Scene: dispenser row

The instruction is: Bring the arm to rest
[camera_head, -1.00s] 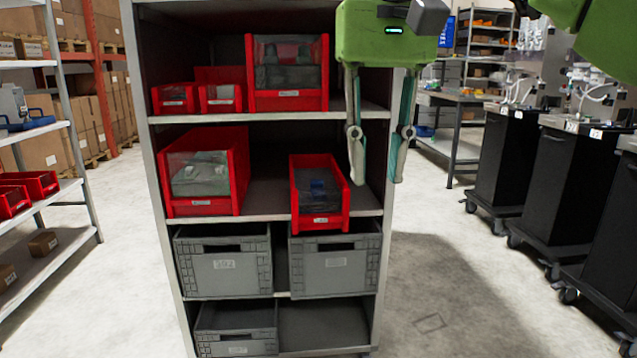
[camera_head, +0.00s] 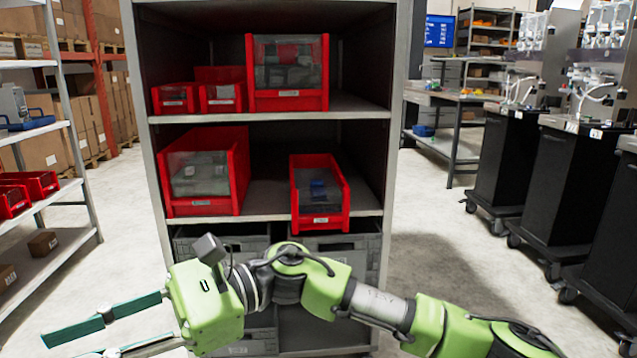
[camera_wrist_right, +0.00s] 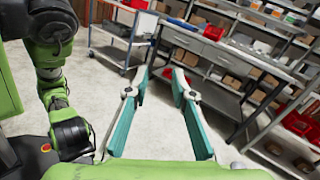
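My right arm comes in from the lower right in the head view and lies folded across the front of the shelf unit (camera_head: 398,150). My right gripper (camera_head: 62,350) is at the lower left, pointing left, beside and in front of the shelf unit. Its two teal fingers are apart; the lower one is partly cut off by the picture edge. In the right wrist view, the same gripper (camera_wrist_right: 158,76) is open with only floor between its fingers. My left gripper is not in view.
The shelf unit holds several red bins (camera_head: 320,195) and grey crates (camera_head: 345,245), partly hidden by my arm. Black carts (camera_head: 552,190) stand at the right. A side rack (camera_head: 60,245) stands at the left. Floor (camera_head: 440,240) between shelf unit and carts is clear.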

